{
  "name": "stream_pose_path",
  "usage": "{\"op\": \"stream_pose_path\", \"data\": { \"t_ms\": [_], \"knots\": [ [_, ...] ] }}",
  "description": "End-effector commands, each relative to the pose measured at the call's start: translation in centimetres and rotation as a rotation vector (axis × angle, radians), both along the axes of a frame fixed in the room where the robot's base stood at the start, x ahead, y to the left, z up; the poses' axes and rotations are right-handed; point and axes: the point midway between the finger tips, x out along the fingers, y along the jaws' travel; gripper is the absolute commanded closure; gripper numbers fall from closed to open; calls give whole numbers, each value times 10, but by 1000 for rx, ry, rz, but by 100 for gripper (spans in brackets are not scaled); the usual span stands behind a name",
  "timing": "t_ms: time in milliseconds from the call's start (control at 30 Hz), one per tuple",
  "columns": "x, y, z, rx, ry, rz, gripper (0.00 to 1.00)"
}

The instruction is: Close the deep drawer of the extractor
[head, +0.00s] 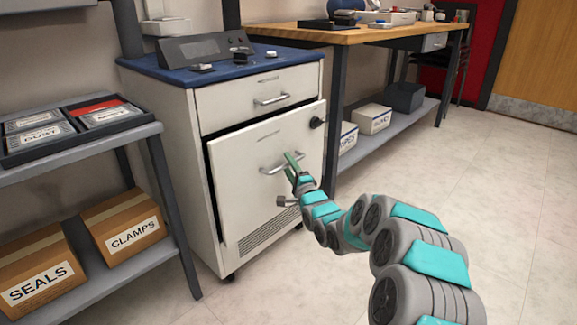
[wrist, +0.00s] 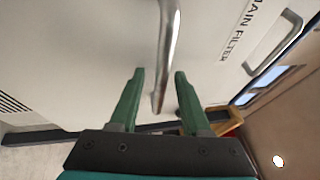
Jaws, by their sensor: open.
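The extractor is a white cabinet (head: 205,110) with a blue top. Its deep drawer (head: 235,185) is the large lower front, standing out a little from the body with a dark gap along its top and left edges. The drawer's silver bar handle (head: 270,170) is partly behind my gripper (head: 294,160). In the wrist view, the handle (wrist: 168,45) runs down between the two green fingers of my gripper (wrist: 159,75). The fingers are apart, one on each side of the bar. I cannot tell whether either touches it.
A shallow upper drawer (head: 258,97) sits above, looking closed. A grey shelf (head: 88,148) with a tray and labelled boxes stands at the left. A wooden bench (head: 345,35) stands behind right. The floor (head: 500,180) at the right is clear.

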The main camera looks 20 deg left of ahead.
Motion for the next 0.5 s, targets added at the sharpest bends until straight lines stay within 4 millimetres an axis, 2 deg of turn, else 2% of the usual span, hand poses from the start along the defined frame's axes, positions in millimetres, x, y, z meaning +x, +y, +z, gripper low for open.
{"op": "stream_pose_path", "data": {
  "t_ms": [233,500],
  "knots": [
    [0,0,0,0,0,0,54],
    [0,0,0,1,-1,0,84]
  ]
}}
